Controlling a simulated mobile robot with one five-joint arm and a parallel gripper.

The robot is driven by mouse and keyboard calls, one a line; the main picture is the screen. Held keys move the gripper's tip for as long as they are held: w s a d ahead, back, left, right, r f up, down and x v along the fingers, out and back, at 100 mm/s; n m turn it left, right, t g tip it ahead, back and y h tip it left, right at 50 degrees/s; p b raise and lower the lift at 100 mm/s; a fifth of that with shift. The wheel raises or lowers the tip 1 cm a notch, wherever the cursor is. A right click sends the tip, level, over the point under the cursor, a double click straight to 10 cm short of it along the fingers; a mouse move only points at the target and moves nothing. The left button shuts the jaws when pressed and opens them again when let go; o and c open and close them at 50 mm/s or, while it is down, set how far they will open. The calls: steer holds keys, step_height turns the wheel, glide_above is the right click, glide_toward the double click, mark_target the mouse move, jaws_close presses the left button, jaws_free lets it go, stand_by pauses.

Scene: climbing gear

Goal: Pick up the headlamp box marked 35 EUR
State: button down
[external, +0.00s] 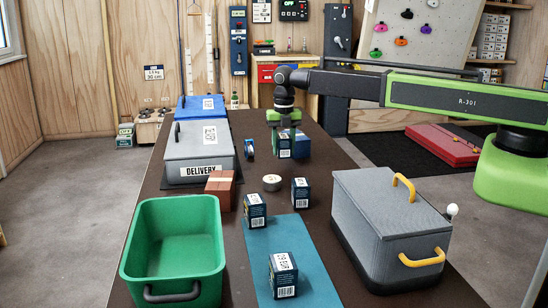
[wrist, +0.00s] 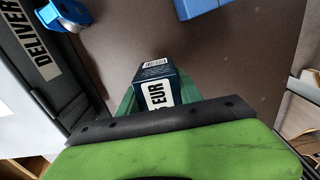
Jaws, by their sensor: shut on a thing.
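My gripper (external: 289,141) is over the far part of the dark table, shut on a small dark blue box (external: 284,150). In the wrist view the box (wrist: 156,70) sits between the green fingers of my gripper (wrist: 157,95). Its white label shows "EUR" with what looks like a 5 before it; the rest of the number is hidden by the gripper. I cannot tell whether the box touches the table. Other dark blue boxes with white labels stand nearer: one (external: 254,211), one (external: 300,192), and one on the blue mat (external: 283,275).
A blue object (external: 302,146) is just right of my gripper. A green bin (external: 172,215) and grey lidded crate (external: 385,220) flank the mat (external: 262,240).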

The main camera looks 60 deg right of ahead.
steer(key=s+d+r+p, duration=0.4)
steer(key=d+r+p, duration=0.1)
steer(key=d, duration=0.5)
steer(key=shift+s+r, duration=0.3)
steer(key=shift+r, duration=0.4)
steer(key=shift+d, duration=0.1)
